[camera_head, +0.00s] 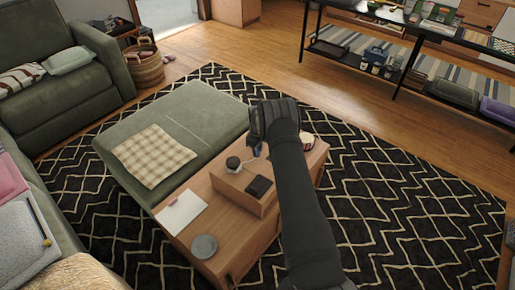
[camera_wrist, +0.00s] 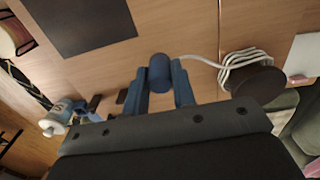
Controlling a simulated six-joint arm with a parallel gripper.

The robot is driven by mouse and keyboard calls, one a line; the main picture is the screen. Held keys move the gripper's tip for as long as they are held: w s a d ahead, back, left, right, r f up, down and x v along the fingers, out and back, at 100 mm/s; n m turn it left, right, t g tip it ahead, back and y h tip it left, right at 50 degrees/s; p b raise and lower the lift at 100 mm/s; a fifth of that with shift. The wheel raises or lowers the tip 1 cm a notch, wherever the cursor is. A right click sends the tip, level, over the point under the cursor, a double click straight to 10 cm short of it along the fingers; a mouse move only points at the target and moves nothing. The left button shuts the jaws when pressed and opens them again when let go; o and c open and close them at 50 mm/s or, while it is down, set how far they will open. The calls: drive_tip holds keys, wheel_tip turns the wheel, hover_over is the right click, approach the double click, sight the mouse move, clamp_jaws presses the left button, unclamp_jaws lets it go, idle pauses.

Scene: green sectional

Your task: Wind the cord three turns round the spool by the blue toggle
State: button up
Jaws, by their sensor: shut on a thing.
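The blue toggle (camera_wrist: 159,72) is a small rounded cylinder. My gripper (camera_wrist: 161,84) is shut on it, a blue finger on each side. The white cord (camera_wrist: 205,61) runs from the toggle to the spool (camera_wrist: 256,86), at the right of the wrist view. Cord is wrapped round the spool's pale middle in several loops, below a dark brown end. In the head view the spool (camera_head: 233,163) stands upright on the wooden table's raised block (camera_head: 226,181). My gripper (camera_head: 258,149) is beyond and right of it, with the toggle mostly hidden by my arm.
A dark flat object (camera_head: 259,187) lies on the block beside the spool. A white sheet (camera_head: 181,211) and a grey round dish (camera_head: 204,246) are on the table's near part. A red and white item (camera_head: 306,142) is at the far end. A green ottoman (camera_head: 199,115) adjoins the left side.

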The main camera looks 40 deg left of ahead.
drive_tip(key=shift+f, duration=1.05)
drive_tip(key=o, duration=1)
drive_tip(key=shift+o, duration=0.2)
wheel_tip(320, 180, up, 17)
drive_tip(key=shift+r, duration=0.2)
